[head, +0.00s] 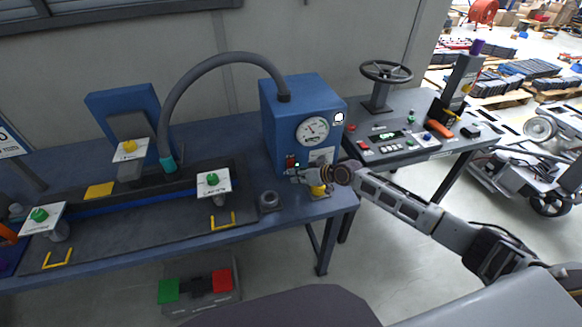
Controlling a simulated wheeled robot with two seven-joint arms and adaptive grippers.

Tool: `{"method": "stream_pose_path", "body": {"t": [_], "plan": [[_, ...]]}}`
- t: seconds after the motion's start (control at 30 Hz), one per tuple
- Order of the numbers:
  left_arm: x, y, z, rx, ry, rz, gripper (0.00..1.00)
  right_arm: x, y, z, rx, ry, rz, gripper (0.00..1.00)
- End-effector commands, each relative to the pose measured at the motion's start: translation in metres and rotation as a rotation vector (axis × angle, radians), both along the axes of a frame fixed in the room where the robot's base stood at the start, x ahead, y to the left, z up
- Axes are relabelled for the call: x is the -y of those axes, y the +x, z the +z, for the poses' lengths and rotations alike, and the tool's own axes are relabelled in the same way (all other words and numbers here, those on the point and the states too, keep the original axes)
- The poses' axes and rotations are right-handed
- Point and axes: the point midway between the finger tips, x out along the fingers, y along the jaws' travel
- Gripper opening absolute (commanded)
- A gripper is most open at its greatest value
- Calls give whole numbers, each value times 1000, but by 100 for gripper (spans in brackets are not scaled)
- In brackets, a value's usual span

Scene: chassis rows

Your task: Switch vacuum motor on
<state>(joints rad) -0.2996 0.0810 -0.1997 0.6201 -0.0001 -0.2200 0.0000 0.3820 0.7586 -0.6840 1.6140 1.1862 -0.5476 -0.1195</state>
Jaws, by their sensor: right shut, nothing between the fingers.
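The blue vacuum unit box (272,128) stands at the right end of the blue bench, with a round dial gauge (313,131) on its front and a grey hose rising from its top. A small switch (291,160) with red and green parts sits low on its front. My right gripper (288,172) comes in from the right, shut and empty, with its fingertips right at or just below this switch. I cannot tell whether they touch it. The gripper hides part of the lower front. My left gripper is not in view.
The grey hose (218,58) arches left to a teal end on the bench. Green-knobbed (212,180) and yellow-knobbed posts stand there. A yellow-topped part (319,190) is under my right wrist. A control panel (392,145) and handwheel (386,71) are at right.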

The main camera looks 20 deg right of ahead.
Motion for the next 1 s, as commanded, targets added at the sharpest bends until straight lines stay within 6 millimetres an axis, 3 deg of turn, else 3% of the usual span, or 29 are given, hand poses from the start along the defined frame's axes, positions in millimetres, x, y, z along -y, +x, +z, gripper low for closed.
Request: {"method": "stream_pose_path", "body": {"t": [0.57,1.0], "plan": [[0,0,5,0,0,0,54,0,-6,1,-1,-1,0,0],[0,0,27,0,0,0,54,2,-31,5,0,-2,0,0]]}}
